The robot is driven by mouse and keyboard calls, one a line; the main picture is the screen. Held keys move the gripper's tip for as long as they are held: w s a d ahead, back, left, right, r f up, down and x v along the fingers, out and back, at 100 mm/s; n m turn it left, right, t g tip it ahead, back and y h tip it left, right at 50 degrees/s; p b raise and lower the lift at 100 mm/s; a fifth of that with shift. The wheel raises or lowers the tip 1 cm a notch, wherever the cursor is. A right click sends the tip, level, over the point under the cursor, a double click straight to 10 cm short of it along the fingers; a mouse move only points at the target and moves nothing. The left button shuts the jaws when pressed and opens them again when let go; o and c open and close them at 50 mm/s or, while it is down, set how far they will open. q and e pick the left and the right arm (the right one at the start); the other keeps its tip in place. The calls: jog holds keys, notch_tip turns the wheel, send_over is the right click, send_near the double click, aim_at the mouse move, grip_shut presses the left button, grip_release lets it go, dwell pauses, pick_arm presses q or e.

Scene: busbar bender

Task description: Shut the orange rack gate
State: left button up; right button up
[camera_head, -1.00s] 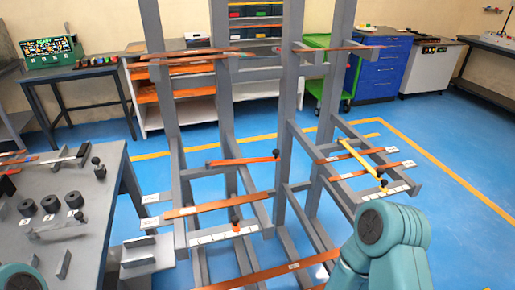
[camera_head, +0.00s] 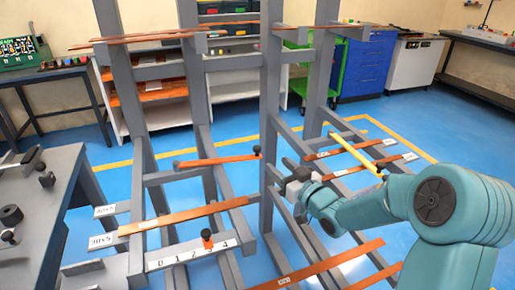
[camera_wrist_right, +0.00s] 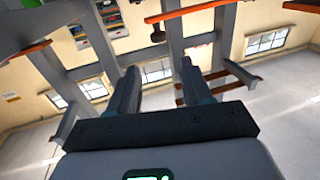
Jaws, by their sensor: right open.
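The orange gate (camera_head: 210,161) is a thin orange bar across the left bay of the grey rack, with a black knob (camera_head: 257,151) at its right end. Its right end stands apart from the rack post to its right. My right gripper (camera_head: 284,175) is open and empty, just right of and slightly below the knob, by the middle post. In the right wrist view its two fingers (camera_wrist_right: 159,75) are spread with nothing between them. An orange bar with a dark knob (camera_wrist_right: 158,34) shows beyond the fingertips there, apparently the gate. My left gripper is out of view.
The grey middle post (camera_head: 270,110) stands close to my right gripper. A yellow bar (camera_head: 355,153) lies across the right bay. A grey table (camera_head: 35,215) stands at left.

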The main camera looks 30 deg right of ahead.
aim_at(257, 147)
jog(key=w+p, duration=0.1)
jog(key=w, duration=1.1)
jog(key=shift+d+f, duration=0.1)
grip_shut()
